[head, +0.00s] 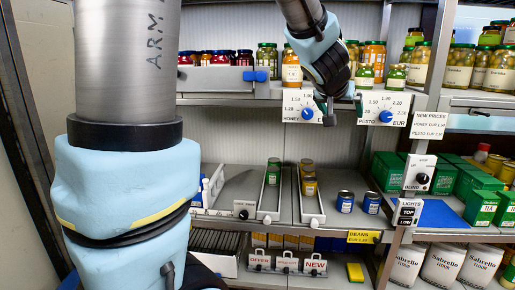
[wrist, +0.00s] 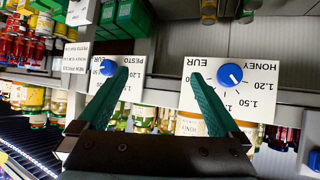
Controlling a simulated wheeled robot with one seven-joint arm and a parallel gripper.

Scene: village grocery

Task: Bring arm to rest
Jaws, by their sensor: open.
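My arm reaches from the left foreground and across the top of the head view. My gripper (head: 342,108) is in front of the upper shelf's edge, between two price dials. In the wrist view my gripper (wrist: 160,75) shows two green fingers spread apart with nothing between them. The honey dial (head: 307,113) is left of the gripper in the head view; it also shows in the wrist view (wrist: 229,75). The pesto dial (head: 385,116) is to the right; it also shows in the wrist view (wrist: 107,68). I cannot tell whether a finger touches either dial panel.
Jars (head: 291,70) stand on the upper shelf behind my gripper. Below are narrow sloped trays (head: 271,192), blue cans (head: 345,201) and a blind switch (head: 420,172). Green boxes (head: 483,207) and flour bags (head: 441,264) fill the right. The space before the lower shelves looks open.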

